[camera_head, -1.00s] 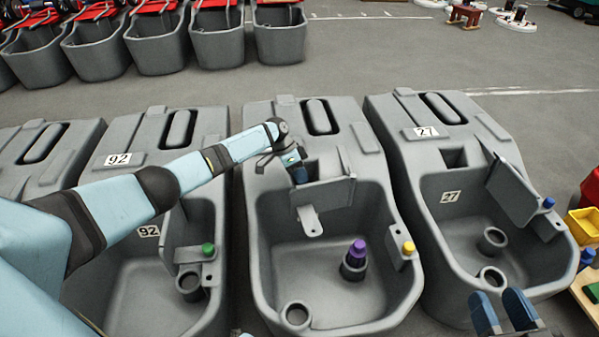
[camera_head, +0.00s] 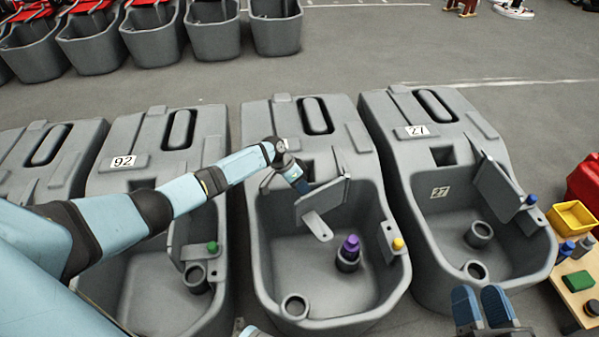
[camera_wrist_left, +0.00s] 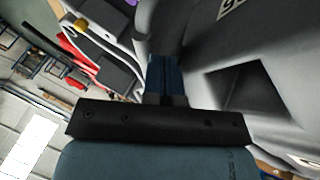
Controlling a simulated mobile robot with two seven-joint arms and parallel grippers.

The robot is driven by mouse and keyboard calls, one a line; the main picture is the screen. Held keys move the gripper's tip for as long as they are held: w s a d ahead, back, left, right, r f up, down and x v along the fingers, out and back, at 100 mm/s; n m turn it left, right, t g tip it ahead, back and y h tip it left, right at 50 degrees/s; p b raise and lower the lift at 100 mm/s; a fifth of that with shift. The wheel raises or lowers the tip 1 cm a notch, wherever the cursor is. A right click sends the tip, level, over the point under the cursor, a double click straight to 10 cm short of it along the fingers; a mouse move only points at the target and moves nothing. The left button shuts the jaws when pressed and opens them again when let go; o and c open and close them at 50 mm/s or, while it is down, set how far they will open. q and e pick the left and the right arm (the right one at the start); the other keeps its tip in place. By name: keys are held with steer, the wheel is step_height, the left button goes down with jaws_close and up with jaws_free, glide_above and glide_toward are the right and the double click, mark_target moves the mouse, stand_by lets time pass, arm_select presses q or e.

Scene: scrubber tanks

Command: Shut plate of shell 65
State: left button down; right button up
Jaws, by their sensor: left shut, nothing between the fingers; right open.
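The middle grey shell (camera_head: 375,168) has no readable number in the head view; a partly cut-off white label (camera_wrist_left: 230,7) shows in the left wrist view. Its grey plate (camera_head: 325,202) stands upright, angled across the opening behind the basin. A bracket hangs from the plate's lower edge. My left gripper (camera_head: 302,187) is shut and empty, with its tips at the plate's left end on the rear side; I cannot tell if they touch it. Its blue fingers also show in the wrist view (camera_wrist_left: 167,75). My right gripper (camera_head: 482,306) is open and empty, in front of the right shell.
Shell 92 (camera_head: 150,157) stands left, partly under my left arm; shell 27 (camera_head: 408,165) stands right with its plate (camera_head: 497,192) raised. A purple-topped piece (camera_head: 350,247) sits in the middle basin, a yellow knob (camera_head: 398,243) on its rim. A yellow bin (camera_head: 572,220) is far right.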

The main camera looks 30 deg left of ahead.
arm_select(q)
steer(key=d+p, duration=0.1)
steer(key=s+d+n+t+p, duration=0.1)
steer(key=p, duration=0.1)
steer(key=shift+s+r, duration=0.2)
steer(key=shift+r, duration=0.05)
steer(key=d+n+t+y+p, duration=0.3)
steer(key=d+n+p, duration=0.6)
steer(key=d, duration=0.7)
steer(key=p, duration=0.3)
steer(key=shift+s+d+f+t+y, duration=0.15)
steer(key=shift+f+t+y, duration=0.15)
steer(key=shift+t, duration=0.1)
arm_select(e)
steer(key=s+d+f+g+h, duration=0.3)
steer(key=d+f+g+h, duration=0.2)
steer(key=d+f, duration=0.1)
steer(key=shift+d+f+h, duration=0.3)
steer(key=shift+f, duration=0.55)
arm_select(q)
steer(key=shift+r, duration=0.15)
arm_select(e)
steer(key=shift+r, duration=0.15)
